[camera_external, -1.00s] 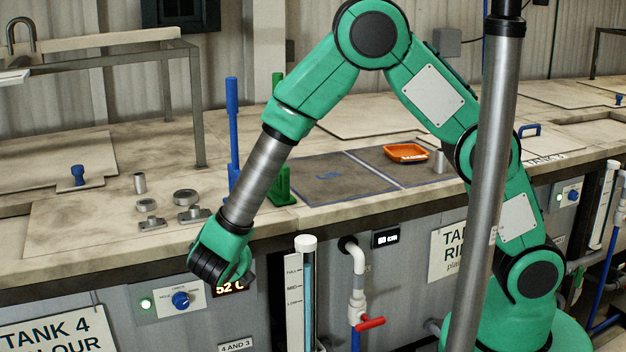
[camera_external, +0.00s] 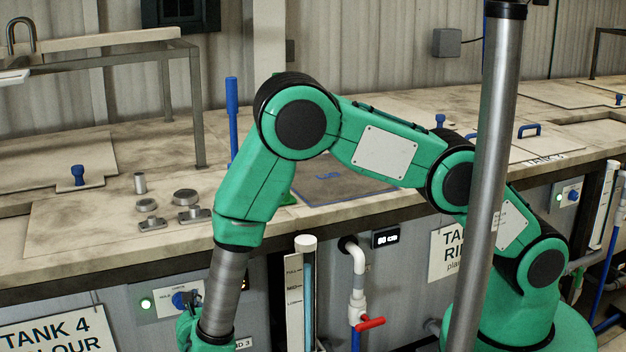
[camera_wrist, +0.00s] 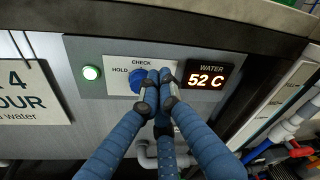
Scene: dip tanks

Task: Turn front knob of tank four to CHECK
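The blue knob (camera_wrist: 138,82) of tank four sits on a pale plate with HOLD at its left and CHECK above it. In the external view the knob (camera_external: 180,300) shows just above my gripper (camera_external: 197,308). In the wrist view the fingertips of my gripper (camera_wrist: 161,85) are drawn together, with no clear gap, and cover the knob's right side. The knob lies to their left, not between them. I cannot tell whether they touch it. The knob's pointer and the label on its right are hidden.
A lit green lamp (camera_wrist: 91,73) is left of the knob, and a WATER display (camera_wrist: 206,77) reading 52 C is right of it. The tank 4 sign (camera_external: 52,333) hangs at left. A level tube (camera_external: 308,285) and a pipe with a red valve handle (camera_external: 370,323) stand to the right.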

